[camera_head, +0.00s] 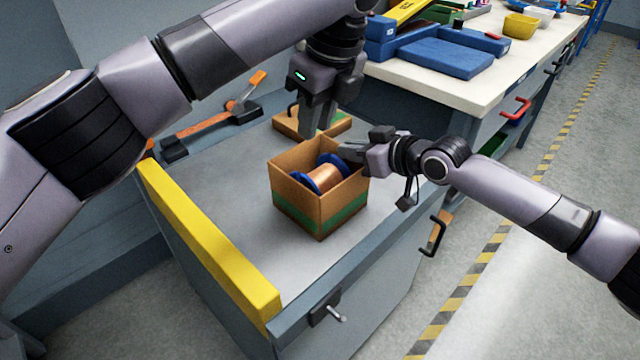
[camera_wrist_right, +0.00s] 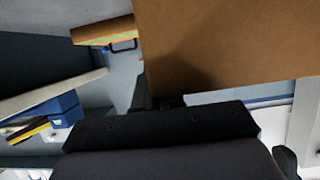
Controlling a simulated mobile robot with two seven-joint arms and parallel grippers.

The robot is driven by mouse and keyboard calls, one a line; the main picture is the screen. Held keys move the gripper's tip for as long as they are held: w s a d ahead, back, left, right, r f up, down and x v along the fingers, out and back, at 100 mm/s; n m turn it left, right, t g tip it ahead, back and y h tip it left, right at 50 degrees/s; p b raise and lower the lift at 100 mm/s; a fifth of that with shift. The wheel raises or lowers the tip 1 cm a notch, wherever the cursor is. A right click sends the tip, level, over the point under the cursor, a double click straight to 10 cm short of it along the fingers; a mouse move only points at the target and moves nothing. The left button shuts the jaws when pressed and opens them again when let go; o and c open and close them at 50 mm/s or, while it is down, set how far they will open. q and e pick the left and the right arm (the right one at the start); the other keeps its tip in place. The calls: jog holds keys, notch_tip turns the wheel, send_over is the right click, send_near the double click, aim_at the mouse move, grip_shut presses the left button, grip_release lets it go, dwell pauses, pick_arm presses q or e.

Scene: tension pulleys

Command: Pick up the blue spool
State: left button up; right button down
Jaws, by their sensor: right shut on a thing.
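The blue spool (camera_head: 324,175) has blue end discs and copper-coloured wire around its middle. It lies on its side inside an open cardboard box (camera_head: 296,207) with a green band. My right gripper (camera_head: 350,153) is shut on the box's upper right wall, beside the spool and not on it. In the right wrist view the box's brown wall (camera_wrist_right: 230,45) fills the upper right. My left gripper (camera_head: 316,128) points down behind the box's far edge, apart from the spool. Whether its fingers are open is unclear.
The box stands on a grey worktop (camera_head: 220,190) with a yellow edge bar (camera_head: 205,240). A white workbench (camera_head: 450,88) holds blue boxes (camera_head: 445,58). The worktop's left part is clear.

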pick_arm(q)
send_over(305, 175)
jog(key=s+d, duration=0.1)
jog(key=s, duration=0.1)
jog(key=x, duration=0.3)
jog(key=d+x, duration=0.1)
jog(key=x, duration=0.1)
jog(key=shift+s+f, duration=0.35)
jog(key=shift+f, duration=0.05)
jog(key=shift+x, duration=3)
jog(key=shift+d, duration=0.1)
grip_shut()
jog(key=shift+w+r, duration=0.1)
jog(key=shift+r, duration=0.05)
